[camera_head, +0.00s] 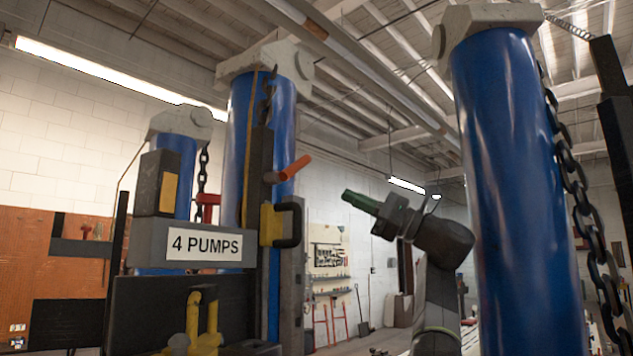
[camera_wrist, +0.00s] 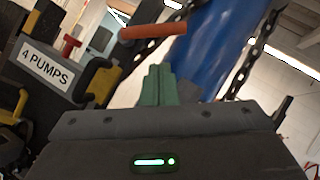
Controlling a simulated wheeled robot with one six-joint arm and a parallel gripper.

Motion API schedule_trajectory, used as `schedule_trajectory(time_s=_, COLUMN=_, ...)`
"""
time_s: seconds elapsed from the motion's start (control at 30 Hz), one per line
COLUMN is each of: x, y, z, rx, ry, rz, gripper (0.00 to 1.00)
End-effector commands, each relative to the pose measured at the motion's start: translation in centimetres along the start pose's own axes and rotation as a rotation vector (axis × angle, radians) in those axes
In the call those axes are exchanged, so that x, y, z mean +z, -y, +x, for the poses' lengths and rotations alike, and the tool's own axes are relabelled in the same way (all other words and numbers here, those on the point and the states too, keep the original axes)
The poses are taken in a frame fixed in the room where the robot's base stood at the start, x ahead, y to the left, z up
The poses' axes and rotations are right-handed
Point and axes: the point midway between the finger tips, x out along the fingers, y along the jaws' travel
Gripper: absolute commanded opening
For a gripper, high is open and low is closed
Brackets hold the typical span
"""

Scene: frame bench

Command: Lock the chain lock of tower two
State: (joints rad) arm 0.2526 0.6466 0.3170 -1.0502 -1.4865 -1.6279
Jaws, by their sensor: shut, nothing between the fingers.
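Three blue towers with pale caps and dark chains show in the head view: a left one (camera_head: 175,165), a middle one (camera_head: 237,150) and a large near right one (camera_head: 515,200). I cannot tell by any label which is tower two. An orange lever (camera_head: 288,169) sticks out to the right from a dark bracket (camera_head: 262,190) on the middle tower; in the wrist view the lever (camera_wrist: 152,30) lies roughly level, beyond my fingertips. My gripper (camera_head: 350,197) has green fingers, shut and empty, pointing left toward the middle tower, apart from the lever. The fingers also show in the wrist view (camera_wrist: 158,70).
A grey box with a "4 PUMPS" sign (camera_head: 204,245) stands left of the middle tower. A black handle on a yellow mount (camera_head: 272,224) is below the lever. The space between the lever and my gripper is clear.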

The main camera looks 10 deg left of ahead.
Motion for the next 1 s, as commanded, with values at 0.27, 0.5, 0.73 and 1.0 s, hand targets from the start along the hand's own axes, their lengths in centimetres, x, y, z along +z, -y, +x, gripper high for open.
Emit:
schedule_trajectory(time_s=0.27, x=0.1, y=0.1, z=1.9, rx=0.001, ry=0.001, rz=0.001, gripper=0.00)
schedule_trajectory(time_s=0.5, x=0.2, y=0.1, z=6.4, rx=0.002, ry=0.001, rz=0.001, gripper=0.00)
schedule_trajectory(time_s=0.73, x=0.1, y=0.1, z=9.3, rx=0.000, ry=0.000, rz=0.002, gripper=0.00)
schedule_trajectory(time_s=1.0, x=-0.1, y=0.0, z=10.0, rx=-0.001, ry=0.000, rz=0.000, gripper=0.00)
